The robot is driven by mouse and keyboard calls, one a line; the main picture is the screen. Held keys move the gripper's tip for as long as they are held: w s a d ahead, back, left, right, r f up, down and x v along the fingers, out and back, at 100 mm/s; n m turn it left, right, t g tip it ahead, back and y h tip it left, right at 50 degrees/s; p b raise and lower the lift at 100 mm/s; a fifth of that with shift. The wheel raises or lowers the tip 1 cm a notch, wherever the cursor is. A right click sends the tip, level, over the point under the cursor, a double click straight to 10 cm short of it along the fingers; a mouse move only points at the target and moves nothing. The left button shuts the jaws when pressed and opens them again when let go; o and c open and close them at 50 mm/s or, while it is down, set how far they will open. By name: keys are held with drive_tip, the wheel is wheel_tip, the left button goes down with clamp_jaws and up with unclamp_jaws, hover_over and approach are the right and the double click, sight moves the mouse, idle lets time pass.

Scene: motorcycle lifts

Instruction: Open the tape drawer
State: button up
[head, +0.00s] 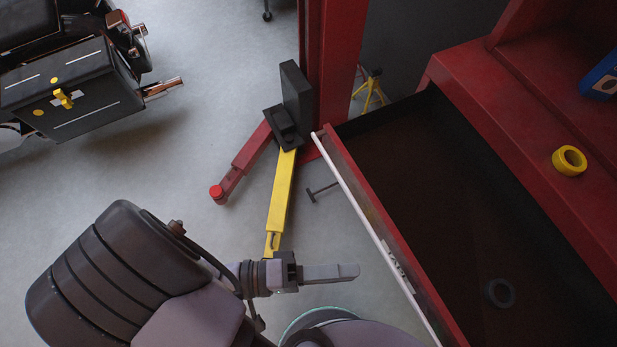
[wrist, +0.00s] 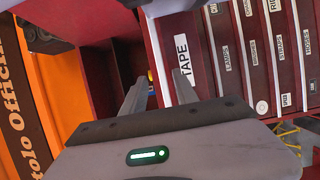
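The tape drawer (head: 385,215) stands pulled well out of the red cabinet in the head view, its dark inside exposed. A dark tape roll (head: 500,293) lies in it. Its front carries a pale rail along the top edge. In the wrist view the drawer front bears a white TAPE label (wrist: 183,55) and looks nearer than the other drawer fronts. My gripper (head: 345,272) is outside the drawer, left of its front, with a gap between. In the wrist view my gripper (wrist: 158,88) has its two fingers apart with nothing held between them.
A yellow tape roll (head: 569,160) sits on the red cabinet's ledge (head: 500,95). A red lift post (head: 335,60) with a yellow arm (head: 281,195) stands beyond the drawer. More labelled drawers, including LAMPS (wrist: 228,58), show in the wrist view.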

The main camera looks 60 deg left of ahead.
drive_tip(key=p+v, duration=0.2)
drive_tip(key=v, duration=0.8)
drive_tip(key=shift+s+a, duration=0.1)
drive_tip(key=shift+s, duration=0.15)
